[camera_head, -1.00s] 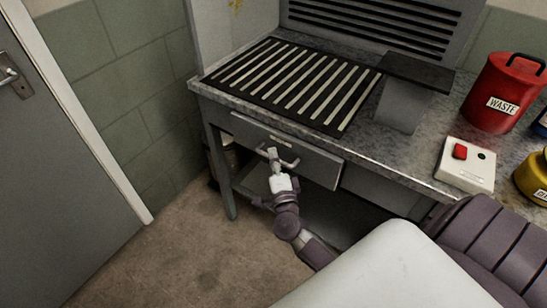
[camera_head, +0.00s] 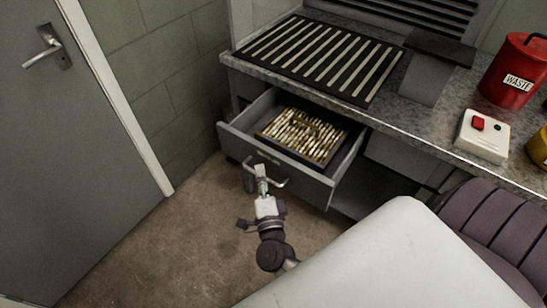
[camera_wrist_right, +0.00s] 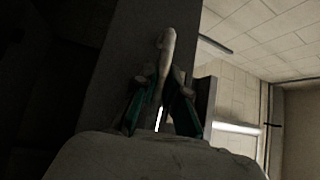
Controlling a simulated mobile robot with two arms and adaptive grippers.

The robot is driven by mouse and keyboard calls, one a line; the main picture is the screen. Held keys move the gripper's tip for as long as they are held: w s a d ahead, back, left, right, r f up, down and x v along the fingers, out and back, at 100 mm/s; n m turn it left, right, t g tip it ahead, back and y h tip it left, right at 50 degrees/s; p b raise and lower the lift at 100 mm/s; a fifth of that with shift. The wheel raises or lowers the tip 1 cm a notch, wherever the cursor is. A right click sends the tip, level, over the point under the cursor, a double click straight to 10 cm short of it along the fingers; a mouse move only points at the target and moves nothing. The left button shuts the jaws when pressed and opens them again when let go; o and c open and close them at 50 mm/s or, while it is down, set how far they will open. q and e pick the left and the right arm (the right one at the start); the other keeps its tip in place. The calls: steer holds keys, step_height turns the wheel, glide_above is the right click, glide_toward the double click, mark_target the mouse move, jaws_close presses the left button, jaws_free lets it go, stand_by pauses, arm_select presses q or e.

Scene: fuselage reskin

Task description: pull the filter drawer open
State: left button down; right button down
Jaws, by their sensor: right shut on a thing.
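The filter drawer (camera_head: 290,174) stands pulled out from under the grey workbench, in the middle of the head view. A pleated, stained filter (camera_head: 302,136) lies inside it. My right gripper (camera_head: 262,172) is at the drawer's front, shut on the drawer handle (camera_head: 281,183). In the right wrist view the dark fingers (camera_wrist_right: 160,95) close around the pale handle bar (camera_wrist_right: 166,50), with the drawer front behind it. My left gripper is not in view.
A slotted black grille (camera_head: 320,60) lies on the bench top above the drawer. A red waste can (camera_head: 516,72) and a white box with a red switch (camera_head: 482,135) stand at the right. A grey door (camera_head: 85,150) is at the left. Brown floor in front of the drawer is clear.

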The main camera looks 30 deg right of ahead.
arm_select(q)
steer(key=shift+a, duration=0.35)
arm_select(e)
steer(key=s+a, duration=0.2)
steer(key=a, duration=0.4)
steer(key=shift+s, duration=0.2)
steer(key=c, duration=1.2)
jaws_free()
steer(key=shift+d, duration=0.1)
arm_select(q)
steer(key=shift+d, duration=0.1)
arm_select(e)
steer(key=v, duration=1.2)
